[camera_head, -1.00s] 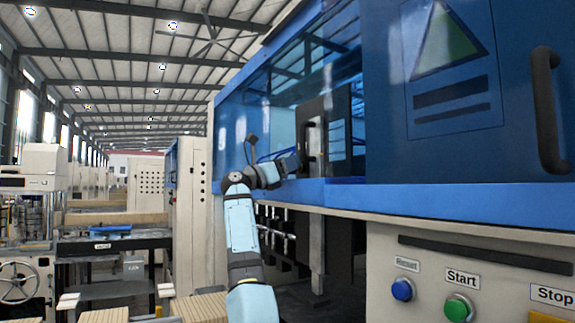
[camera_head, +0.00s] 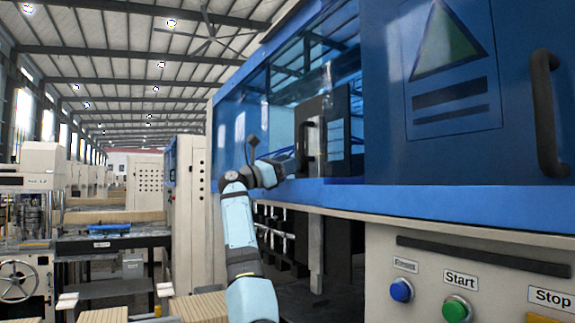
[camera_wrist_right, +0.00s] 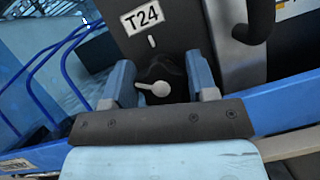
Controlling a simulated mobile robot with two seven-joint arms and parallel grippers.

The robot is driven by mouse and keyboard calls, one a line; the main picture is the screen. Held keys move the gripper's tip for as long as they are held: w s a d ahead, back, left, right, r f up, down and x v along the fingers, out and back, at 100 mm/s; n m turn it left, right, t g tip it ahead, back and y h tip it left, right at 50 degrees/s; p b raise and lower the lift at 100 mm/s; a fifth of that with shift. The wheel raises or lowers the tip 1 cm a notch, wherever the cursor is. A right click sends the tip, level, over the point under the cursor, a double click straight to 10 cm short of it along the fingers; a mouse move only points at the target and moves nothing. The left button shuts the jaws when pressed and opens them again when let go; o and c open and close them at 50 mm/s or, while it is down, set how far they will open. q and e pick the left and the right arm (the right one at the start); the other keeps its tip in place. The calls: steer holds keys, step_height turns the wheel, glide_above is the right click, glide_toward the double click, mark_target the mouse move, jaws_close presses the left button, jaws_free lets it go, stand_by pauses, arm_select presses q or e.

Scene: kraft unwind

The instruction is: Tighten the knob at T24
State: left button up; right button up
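The T24 label (camera_wrist_right: 142,18) is on a dark panel in the right wrist view. Below it is a black knob (camera_wrist_right: 172,70) with a white pointer (camera_wrist_right: 157,88) that points left. A short white mark (camera_wrist_right: 152,41) is on the panel above the knob. My right gripper (camera_wrist_right: 162,72) has its two blue fingers apart, one on each side of the knob; I cannot tell whether they touch it. In the head view, my right gripper (camera_head: 286,170) is at the dark panel (camera_head: 322,118), and the knob is too small to make out. My left gripper is not in view.
A black handle (camera_head: 308,140) on the dark panel is close to the gripper. The blue machine frame (camera_head: 340,194) runs below the panel. Blue hoses (camera_wrist_right: 45,75) hang left of the fingers. Reset (camera_head: 401,290) and Start (camera_head: 456,309) buttons are at the lower right.

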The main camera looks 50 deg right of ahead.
steer(key=o, duration=0.4)
steer(key=shift+w+a, duration=0.1)
steer(key=shift+a, duration=0.05)
steer(key=shift+c, duration=0.2)
steer(key=b+v, duration=0.3)
steer(key=v, duration=1.1)
